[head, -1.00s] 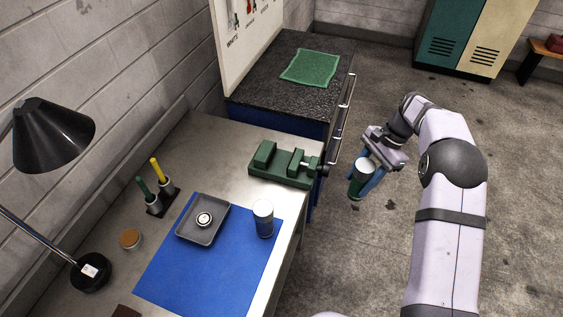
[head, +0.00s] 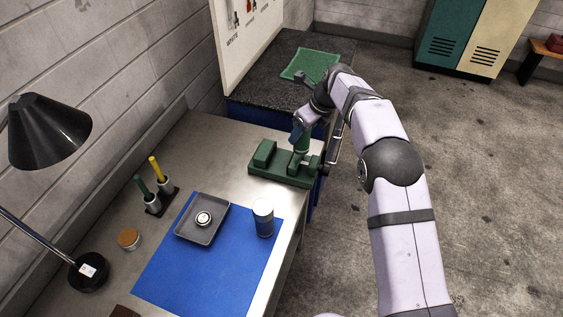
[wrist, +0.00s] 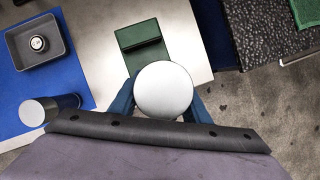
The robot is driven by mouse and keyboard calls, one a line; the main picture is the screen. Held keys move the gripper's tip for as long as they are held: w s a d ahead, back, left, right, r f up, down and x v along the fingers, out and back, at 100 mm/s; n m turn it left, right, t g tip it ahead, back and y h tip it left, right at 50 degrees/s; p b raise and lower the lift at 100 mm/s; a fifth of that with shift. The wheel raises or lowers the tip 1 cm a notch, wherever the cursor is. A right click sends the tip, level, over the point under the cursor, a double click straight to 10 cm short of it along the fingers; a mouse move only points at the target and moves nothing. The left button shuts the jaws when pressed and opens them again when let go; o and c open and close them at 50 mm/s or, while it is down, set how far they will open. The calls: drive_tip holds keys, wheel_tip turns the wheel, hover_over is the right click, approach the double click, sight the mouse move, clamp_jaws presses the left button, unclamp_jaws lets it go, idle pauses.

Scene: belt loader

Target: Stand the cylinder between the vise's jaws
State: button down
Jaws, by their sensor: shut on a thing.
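The green vise (head: 283,177) stands at the right end of the metal bench, its left jaw block (head: 264,153) plainly visible.
A second cylinder (head: 263,218) stands on the blue mat (head: 215,275), near a grey tray (head: 181,232) holding a small round part. A pen holder (head: 158,203), cork-topped jar (head: 129,239) and black lamp (head: 48,133) are at the left. A dark-topped cabinet (head: 250,95) stands behind.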

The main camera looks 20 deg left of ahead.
drive_tip(key=a+r+m+t, duration=0.1)
drive_tip(key=a+r+m, duration=0.1)
drive_tip(key=a, duration=0.4)
drive_tip(key=shift+a+r+m+h, duration=0.15)
drive_tip(key=shift+a+m+h, duration=0.2)
drive_tip(key=shift+m, duration=0.45)
drive_tip(key=p, duration=0.4)
hover_over(281, 161)
drive_tip(key=shift+f, duration=4.6)
drive_tip(key=shift+w+f, duration=0.1)
drive_tip(key=shift+f, duration=0.3)
drive_tip(key=shift+f, duration=0.15)
drive_tip(key=c, duration=1)
unclamp_jaws()
drive_tip(key=shift+d, duration=0.1)
drive_tip(key=b+v, duration=0.4)
drive_tip(key=v, duration=0.8)
drive_tip(key=shift+s+b, duration=0.2)
drive_tip(key=shift+b, duration=0.2)
